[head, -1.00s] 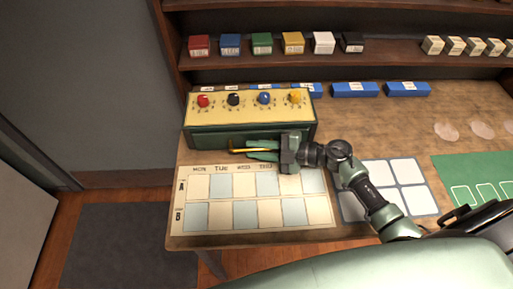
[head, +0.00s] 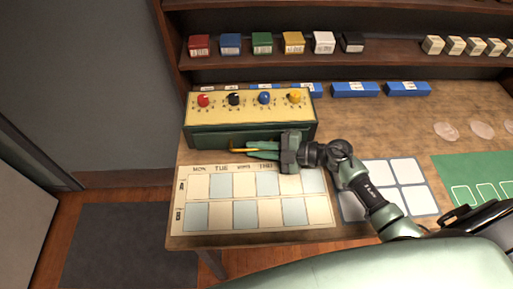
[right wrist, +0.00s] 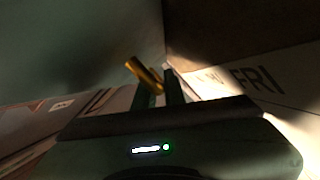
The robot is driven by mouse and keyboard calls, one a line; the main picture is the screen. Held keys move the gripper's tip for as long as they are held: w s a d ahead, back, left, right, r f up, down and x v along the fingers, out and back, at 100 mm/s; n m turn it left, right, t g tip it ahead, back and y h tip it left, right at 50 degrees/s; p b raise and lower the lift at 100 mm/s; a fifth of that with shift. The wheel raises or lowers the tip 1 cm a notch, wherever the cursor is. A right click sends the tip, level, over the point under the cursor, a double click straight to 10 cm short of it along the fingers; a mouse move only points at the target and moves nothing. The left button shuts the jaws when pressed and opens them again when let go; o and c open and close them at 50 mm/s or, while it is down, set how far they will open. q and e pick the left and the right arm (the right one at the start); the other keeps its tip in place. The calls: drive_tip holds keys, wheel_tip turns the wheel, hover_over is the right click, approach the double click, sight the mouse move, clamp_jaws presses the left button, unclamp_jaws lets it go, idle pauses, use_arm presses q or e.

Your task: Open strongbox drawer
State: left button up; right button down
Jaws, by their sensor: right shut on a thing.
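The strongbox (head: 250,140) is a green box with a yellow top that carries red, black, blue and yellow knobs, at the back left of the table. Its brass handle (head: 239,151) shows low on the front, and also in the right wrist view (right wrist: 143,73). The drawer front is flush with the box as far as I can see. My right gripper (head: 252,150) reaches in from the right along the front and is shut on the handle; its fingers hide part of it. In the right wrist view the two fingers (right wrist: 162,90) are close together at the handle. My left gripper is not in view.
A weekday chart (head: 250,222) lies in front of the strongbox, under my right gripper. A white card grid (head: 405,172) and a green mat (head: 485,175) lie to the right. Blue boxes (head: 355,89) stand behind; small coloured boxes line the shelf (head: 385,68).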

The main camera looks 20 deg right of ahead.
drive_tip(key=shift+s, duration=0.1)
idle(0.6)
drive_tip(key=s+p, duration=0.1)
drive_tip(key=s, duration=0.1)
drive_tip(key=s+a+p, duration=0.1)
drive_tip(key=s+p, duration=0.1)
drive_tip(key=s, duration=0.1)
drive_tip(key=s+a+p, duration=0.1)
drive_tip(key=s, duration=0.2)
drive_tip(key=shift+s+a, duration=0.1)
drive_tip(key=shift+a, duration=0.1)
drive_tip(key=c, duration=1.8)
unclamp_jaws()
drive_tip(key=shift+o, duration=0.2)
drive_tip(key=shift+d, duration=0.1)
